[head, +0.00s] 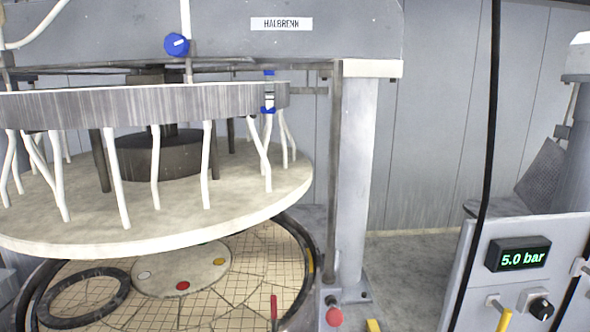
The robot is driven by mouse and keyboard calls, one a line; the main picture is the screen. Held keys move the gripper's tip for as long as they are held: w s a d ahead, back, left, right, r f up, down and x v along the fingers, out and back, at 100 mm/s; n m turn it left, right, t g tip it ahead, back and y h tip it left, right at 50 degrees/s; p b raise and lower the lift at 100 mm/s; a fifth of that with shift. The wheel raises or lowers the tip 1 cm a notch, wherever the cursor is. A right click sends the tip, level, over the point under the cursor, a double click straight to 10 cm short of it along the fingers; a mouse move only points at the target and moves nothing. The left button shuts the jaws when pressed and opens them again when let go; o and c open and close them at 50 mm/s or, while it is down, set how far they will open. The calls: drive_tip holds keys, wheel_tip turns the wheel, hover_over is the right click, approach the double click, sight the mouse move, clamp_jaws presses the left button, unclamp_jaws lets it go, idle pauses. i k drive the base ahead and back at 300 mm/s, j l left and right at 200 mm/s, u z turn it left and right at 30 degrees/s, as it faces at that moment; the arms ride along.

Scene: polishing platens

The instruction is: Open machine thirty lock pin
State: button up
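A large polishing machine fills the left and middle, with the sign "HALBRENN" (281,24) on its grey beam. No machine number is readable. Its pale upper platen (200,225) hangs raised above the gridded lower platen (255,262). No part is labelled as the lock pin. Candidates are a red round knob (334,316) on a bracket at the post's foot, and a blue-ended fitting (268,100) at the right rim of the upper ring. A red upright handle (274,307) stands at the lower platen's front edge. My gripper is not in view.
A grey post (358,180) stands right of the platens. A control panel at the right has a display (518,254) reading 5.0 bar, a black knob (541,307) and a yellow lever (504,320). A black cable (487,160) hangs before it. Floor (410,270) between post and panel is clear.

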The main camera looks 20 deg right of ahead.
sight(334, 316)
drive_tip(key=k+j+z, duration=0.2)
drive_tip(key=z, duration=0.15)
drive_tip(key=k+j+z, duration=0.15)
drive_tip(key=k+z, duration=0.25)
drive_tip(key=i, duration=0.1)
